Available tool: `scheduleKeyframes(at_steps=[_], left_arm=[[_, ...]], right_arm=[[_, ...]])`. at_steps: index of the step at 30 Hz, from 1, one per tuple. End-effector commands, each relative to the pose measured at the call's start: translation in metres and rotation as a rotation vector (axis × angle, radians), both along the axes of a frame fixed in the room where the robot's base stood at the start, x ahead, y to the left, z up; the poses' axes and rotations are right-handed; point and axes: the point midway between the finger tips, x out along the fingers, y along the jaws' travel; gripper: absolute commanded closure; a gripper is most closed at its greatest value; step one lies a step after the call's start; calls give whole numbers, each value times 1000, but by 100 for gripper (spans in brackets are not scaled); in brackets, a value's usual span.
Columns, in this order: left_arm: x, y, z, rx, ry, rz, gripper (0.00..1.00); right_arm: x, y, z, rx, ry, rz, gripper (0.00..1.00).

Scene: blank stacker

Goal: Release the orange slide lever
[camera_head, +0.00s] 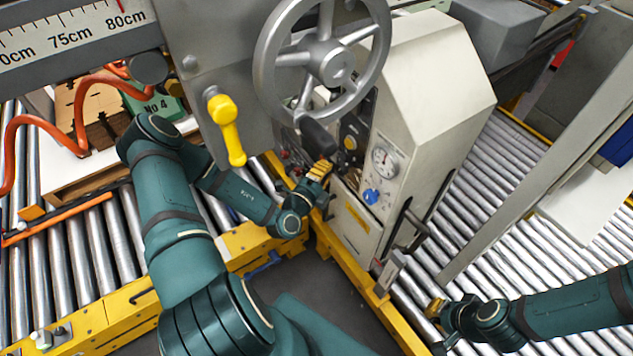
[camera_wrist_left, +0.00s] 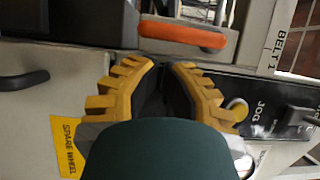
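The orange slide lever (camera_wrist_left: 182,33) shows in the left wrist view as an orange grip on a grey arm, just beyond the fingertips. I cannot make it out in the head view, where my left gripper and the handwheel cover that area. My left gripper (camera_head: 322,171) is in front of the cream machine's control side. In the left wrist view its yellow ribbed fingers (camera_wrist_left: 163,68) come together at the tips, with nothing visible between them. The lever looks apart from the tips. My right gripper (camera_head: 436,309) is low at the right, away from the machine; its finger opening is unclear.
The cream machine (camera_head: 432,98) has a gauge (camera_head: 385,160) and a blue knob (camera_head: 371,196). A large grey handwheel (camera_head: 335,66) and a yellow handle (camera_head: 226,128) hang close above my left arm. A jog panel (camera_wrist_left: 275,108) is beside the fingers. Roller conveyors flank both sides.

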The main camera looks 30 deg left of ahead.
Motion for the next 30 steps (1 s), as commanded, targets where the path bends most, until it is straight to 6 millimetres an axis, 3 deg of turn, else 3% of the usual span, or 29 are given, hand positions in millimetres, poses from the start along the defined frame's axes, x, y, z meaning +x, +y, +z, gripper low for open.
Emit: scheduleKeyframes(at_steps=[7,30], left_arm=[[20,1,0,1,-1,0,100],[22,5,-2,59,-23,0,100]], right_arm=[[1,0,-4,0,-2,-1,100],[0,0,-1,0,-1,0,100]])
